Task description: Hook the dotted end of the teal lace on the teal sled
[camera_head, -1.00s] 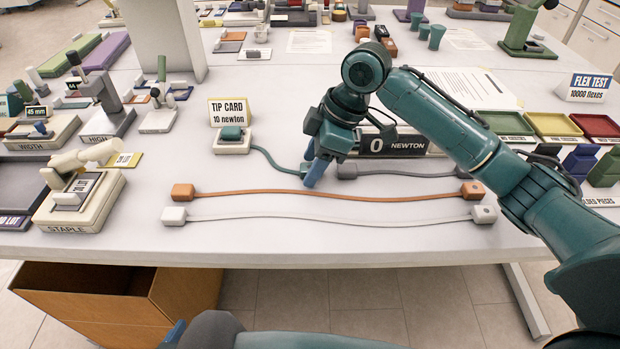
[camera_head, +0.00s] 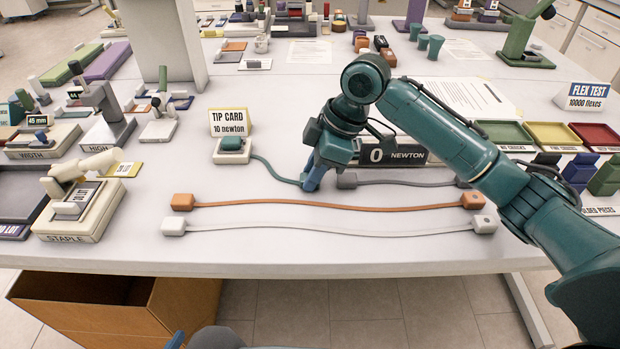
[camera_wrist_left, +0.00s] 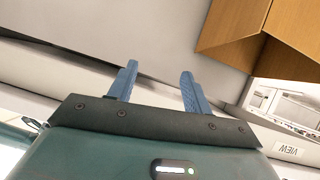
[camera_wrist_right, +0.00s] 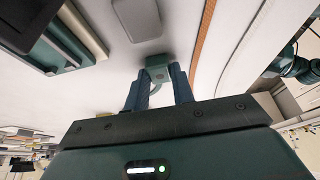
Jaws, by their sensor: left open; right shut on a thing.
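The teal lace (camera_head: 272,173) runs from a teal block (camera_head: 232,144) on the white base by the TIP CARD sign to my right gripper (camera_head: 309,184). My right gripper is shut on the lace's teal end block, low over the table. The right wrist view shows this block (camera_wrist_right: 158,72) between the fingertips, with a dark dot on it. A dark teal part (camera_wrist_right: 72,60) lies beside the fingers in that view; I cannot tell whether it is the teal sled. My left gripper (camera_wrist_left: 158,82) is open and empty in its wrist view.
The NEWTON display (camera_head: 398,152) stands right behind my right gripper. A grey lace (camera_head: 400,181) starts just right of it. The orange lace (camera_head: 330,204) and white lace (camera_head: 330,229) lie nearer the front edge. Bare table lies between the TIP CARD base and the orange lace.

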